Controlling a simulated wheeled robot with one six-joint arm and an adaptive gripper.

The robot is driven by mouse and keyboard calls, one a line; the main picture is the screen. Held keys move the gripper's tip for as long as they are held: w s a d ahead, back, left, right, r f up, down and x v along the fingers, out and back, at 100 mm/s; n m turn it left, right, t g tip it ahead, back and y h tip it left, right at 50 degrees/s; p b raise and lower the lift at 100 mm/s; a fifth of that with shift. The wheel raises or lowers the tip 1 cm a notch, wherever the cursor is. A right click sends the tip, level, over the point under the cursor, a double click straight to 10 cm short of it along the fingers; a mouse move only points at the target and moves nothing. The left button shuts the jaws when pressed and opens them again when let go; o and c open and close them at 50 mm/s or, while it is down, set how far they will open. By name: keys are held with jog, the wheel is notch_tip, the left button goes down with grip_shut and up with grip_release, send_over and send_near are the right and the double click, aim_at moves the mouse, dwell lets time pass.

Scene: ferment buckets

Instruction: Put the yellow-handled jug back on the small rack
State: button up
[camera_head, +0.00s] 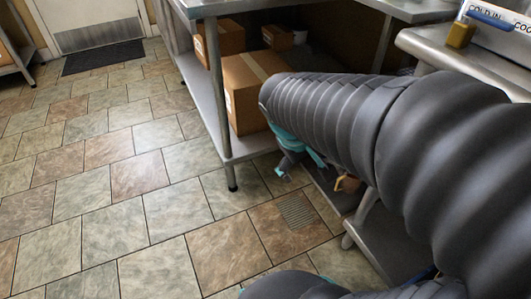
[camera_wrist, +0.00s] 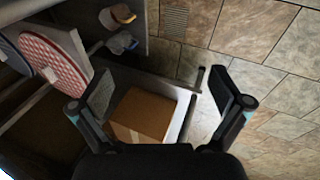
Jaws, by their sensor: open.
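A small item with a yellow-orange part (camera_head: 347,183) shows low beside my arm in the head view. In the wrist view a yellowish and pale item (camera_wrist: 122,14) lies at the upper left, next to a grey-blue one (camera_wrist: 122,42). Either may be the yellow-handled jug; I cannot tell which. A low metal rack or shelf (camera_head: 325,190) is partly hidden behind my arm. My gripper (camera_wrist: 168,92) is open and empty, with its fingers spread well apart. The cardboard box shows beyond and between them. In the head view my arm hides most of the gripper.
A cardboard box (camera_head: 245,90) sits on the steel table's lower shelf (camera_head: 205,95); it also shows in the wrist view (camera_wrist: 145,112). A red-checked round thing (camera_wrist: 60,50) is at left. A yellow block (camera_head: 460,33) stands on the right counter. The tiled floor (camera_head: 110,190) at left is clear.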

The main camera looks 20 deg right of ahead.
jog(key=s+a+r+m+t+y, duration=0.2)
jog(key=s+a+r+t+y, duration=0.1)
jog(key=a, duration=0.6)
jog(key=shift+s+r+t+y, duration=0.4)
jog(key=shift+s+r+y, duration=0.3)
jog(key=shift+s, duration=0.55)
jog(key=shift+r, duration=0.1)
